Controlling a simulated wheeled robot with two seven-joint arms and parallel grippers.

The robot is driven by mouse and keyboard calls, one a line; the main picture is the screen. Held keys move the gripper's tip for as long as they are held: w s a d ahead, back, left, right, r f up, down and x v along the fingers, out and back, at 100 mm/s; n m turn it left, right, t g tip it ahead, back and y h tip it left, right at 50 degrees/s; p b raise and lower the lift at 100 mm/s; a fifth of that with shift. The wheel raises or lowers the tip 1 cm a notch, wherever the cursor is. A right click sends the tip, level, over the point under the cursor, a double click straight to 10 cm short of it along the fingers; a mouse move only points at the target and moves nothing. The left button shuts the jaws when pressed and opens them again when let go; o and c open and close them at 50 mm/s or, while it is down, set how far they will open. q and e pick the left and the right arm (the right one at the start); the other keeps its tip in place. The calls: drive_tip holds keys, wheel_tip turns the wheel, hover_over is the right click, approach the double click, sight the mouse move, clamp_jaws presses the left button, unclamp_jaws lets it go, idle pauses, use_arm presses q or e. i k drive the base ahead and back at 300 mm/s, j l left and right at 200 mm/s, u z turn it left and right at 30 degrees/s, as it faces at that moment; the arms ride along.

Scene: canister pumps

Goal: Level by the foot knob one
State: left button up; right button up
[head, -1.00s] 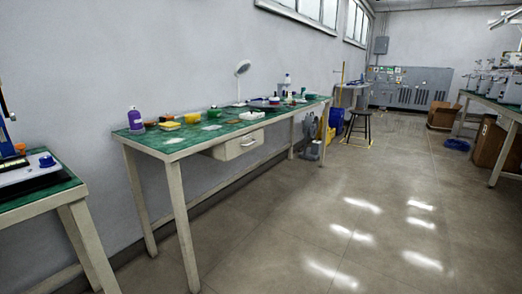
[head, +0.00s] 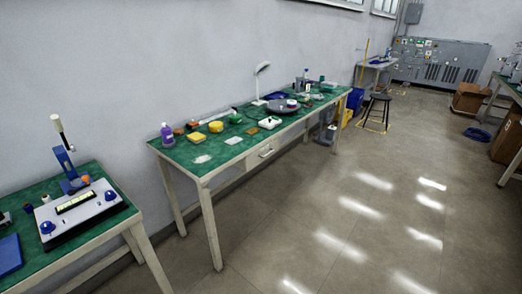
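A white flat device (head: 80,212) stands on the green-topped bench at the lower left. It has a dark strip with a pale yellow window (head: 76,202) on top. Blue knobs sit at its corners: one at front left (head: 47,228), one at right (head: 110,196). Any knobs at its back are hard to make out. Which knob is the foot knob one, and whether the device is level, I cannot tell. Neither of my grippers is in the head view.
A blue stand with a white-handled lever (head: 65,155) rises behind the device; a blue block (head: 9,255) lies at its left. A longer green bench (head: 205,165) holds a purple bottle (head: 167,134) and small items. Floor on the right is clear; a stool (head: 376,108) stands farther off.

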sight(47, 227)
drive_tip(key=u, duration=1.65)
